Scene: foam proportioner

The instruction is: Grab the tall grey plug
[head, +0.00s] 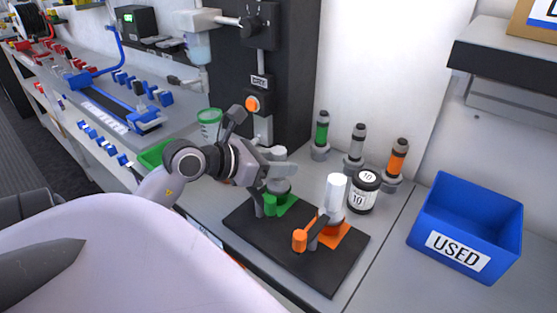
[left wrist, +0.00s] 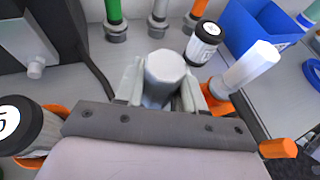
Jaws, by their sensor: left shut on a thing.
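A grey plug (left wrist: 165,72) with a round, pale top stands between the two fingers of my left gripper (left wrist: 163,92) in the left wrist view, and the fingers are shut on it. In the head view my left gripper (head: 279,170) reaches in from the left over the green-marked place (head: 289,204) of a black base (head: 330,278). The grey plug shows there only in part (head: 279,187), upright, with the fingers covering its middle. Whether it still touches the base I cannot tell. My right gripper is not in view.
A white cylinder (head: 335,190) stands at the base's orange-marked place, beside an orange-ended handle (head: 300,240). Behind are a black-and-white jar (head: 363,191) and three banded grey fittings: green (head: 321,135), grey (head: 355,148), orange (head: 397,160). A blue USED bin (head: 470,218) is at right.

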